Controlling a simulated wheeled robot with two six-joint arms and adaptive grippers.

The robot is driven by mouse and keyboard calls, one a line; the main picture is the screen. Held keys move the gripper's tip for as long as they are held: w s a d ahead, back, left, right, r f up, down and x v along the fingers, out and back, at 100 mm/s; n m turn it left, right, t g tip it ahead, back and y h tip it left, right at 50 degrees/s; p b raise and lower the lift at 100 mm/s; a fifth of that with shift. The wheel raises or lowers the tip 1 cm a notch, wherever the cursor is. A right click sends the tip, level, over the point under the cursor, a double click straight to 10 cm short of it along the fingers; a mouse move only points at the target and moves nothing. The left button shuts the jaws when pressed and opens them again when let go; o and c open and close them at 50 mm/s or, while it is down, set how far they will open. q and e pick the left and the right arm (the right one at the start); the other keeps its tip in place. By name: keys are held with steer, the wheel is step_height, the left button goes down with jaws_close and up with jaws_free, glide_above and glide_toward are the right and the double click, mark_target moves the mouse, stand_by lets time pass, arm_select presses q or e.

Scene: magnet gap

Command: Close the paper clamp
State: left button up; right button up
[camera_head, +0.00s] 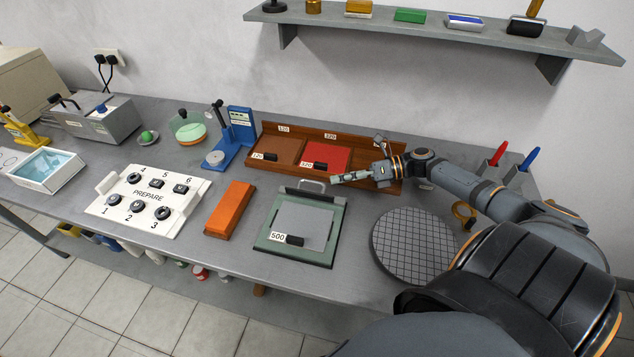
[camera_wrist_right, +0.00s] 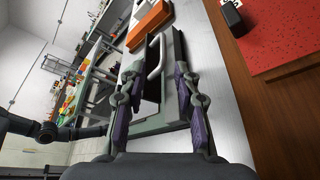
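The paper clamp is a green frame (camera_head: 262,232) with a grey sheet on it, a dark bar along its far edge and a pale looped handle (camera_head: 313,186) there. A small dark block with the label 500 lies at its near edge. In the right wrist view the handle (camera_wrist_right: 157,57) shows between the two fingers. My right gripper (camera_head: 352,164) is just right of the handle. It is open and empty, with its fingers (camera_wrist_right: 158,78) spread on either side of the handle, apparently not touching it. I cannot tell how far the bar is raised. My left gripper is not in view.
An orange block (camera_head: 230,209) lies left of the clamp. A round gridded plate (camera_head: 413,245) is to the right. A brown tray with a red sheet (camera_head: 326,156) stands behind. A white PREPARE panel (camera_head: 149,200) is further left. A shelf (camera_head: 430,35) hangs above.

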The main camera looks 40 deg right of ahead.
mark_target(316, 182)
steer(key=x, duration=0.6)
steer(key=shift+w+a+f+b, duration=0.1)
steer(key=shift+w+f+b, duration=0.05)
steer(key=shift+w+b, duration=0.15)
steer(key=shift+w+a, duration=0.15)
steer(key=shift+a, duration=0.1)
steer(key=shift+a+f, duration=0.1)
steer(key=shift+w, duration=0.1)
steer(key=shift+c, duration=0.6)
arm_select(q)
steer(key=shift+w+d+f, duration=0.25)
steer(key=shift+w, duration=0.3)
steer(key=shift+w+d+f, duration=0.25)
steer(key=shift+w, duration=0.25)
arm_select(e)
jaws_close()
